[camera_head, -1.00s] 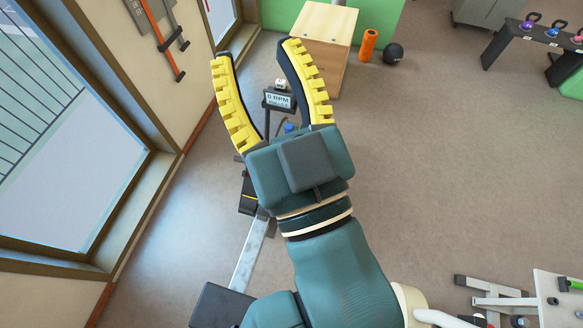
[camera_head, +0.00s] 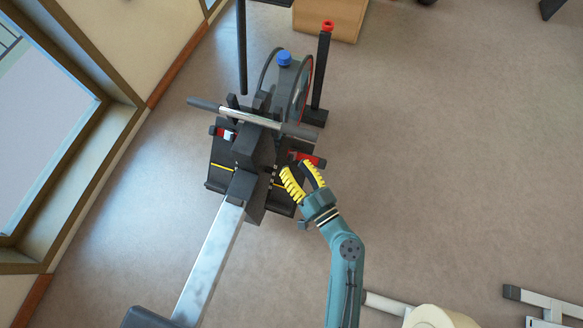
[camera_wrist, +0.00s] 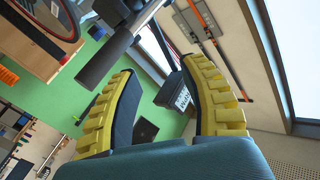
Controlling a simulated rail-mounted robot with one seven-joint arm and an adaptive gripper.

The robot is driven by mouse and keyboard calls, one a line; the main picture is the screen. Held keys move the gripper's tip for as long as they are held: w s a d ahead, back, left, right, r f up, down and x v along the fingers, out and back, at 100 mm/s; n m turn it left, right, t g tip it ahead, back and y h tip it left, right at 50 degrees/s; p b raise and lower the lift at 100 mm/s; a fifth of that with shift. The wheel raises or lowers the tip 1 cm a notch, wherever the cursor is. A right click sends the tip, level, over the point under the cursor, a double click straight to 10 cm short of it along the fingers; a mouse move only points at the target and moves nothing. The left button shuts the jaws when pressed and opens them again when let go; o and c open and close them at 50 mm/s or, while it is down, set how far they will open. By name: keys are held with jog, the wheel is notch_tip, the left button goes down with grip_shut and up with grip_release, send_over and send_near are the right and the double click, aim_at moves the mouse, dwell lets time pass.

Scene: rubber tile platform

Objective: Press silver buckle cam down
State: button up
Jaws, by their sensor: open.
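The rowing machine (camera_head: 250,150) stands left of centre in the head view, with a foot plate on each side of its rail. A red strap piece (camera_head: 312,158) shows at the right foot plate, just beyond my gripper. A small white and red piece (camera_head: 228,134) shows at the left foot plate. I cannot make out the silver buckle cam for certain at this size. My gripper (camera_head: 296,168) is open and empty beside the right foot plate; contact cannot be judged. In the wrist view its yellow-ribbed fingers (camera_wrist: 160,72) stand apart, with no buckle visible between them.
The handle bar (camera_head: 250,120) lies across the machine beyond my gripper; a dark bar end also shows close in the wrist view (camera_wrist: 105,62). A black post (camera_head: 321,70) with a red top stands behind. Floor (camera_head: 450,150) to the right is clear.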

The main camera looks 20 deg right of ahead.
aim_at(291, 161)
jog(key=s+d+f+m+h+b, duration=0.1)
jog(key=s+f+m+h+b, duration=0.2)
jog(key=f, duration=0.7)
jog(key=s+d+f+m+h+b, duration=0.1)
jog(key=s+f+m+b, duration=0.3)
jog(key=f, duration=0.6)
jog(key=w+b, duration=0.1)
jog(key=w, duration=0.4)
jog(key=w+d+n, duration=0.1)
jog(key=w, duration=0.5)
jog(key=w+n+b, duration=0.1)
jog(key=w, duration=0.5)
jog(key=shift+w+d+r+b, duration=0.2)
jog(key=shift+d+b, duration=0.05)
jog(key=shift+b, duration=0.1)
jog(key=shift+s, duration=0.1)
grip_shut()
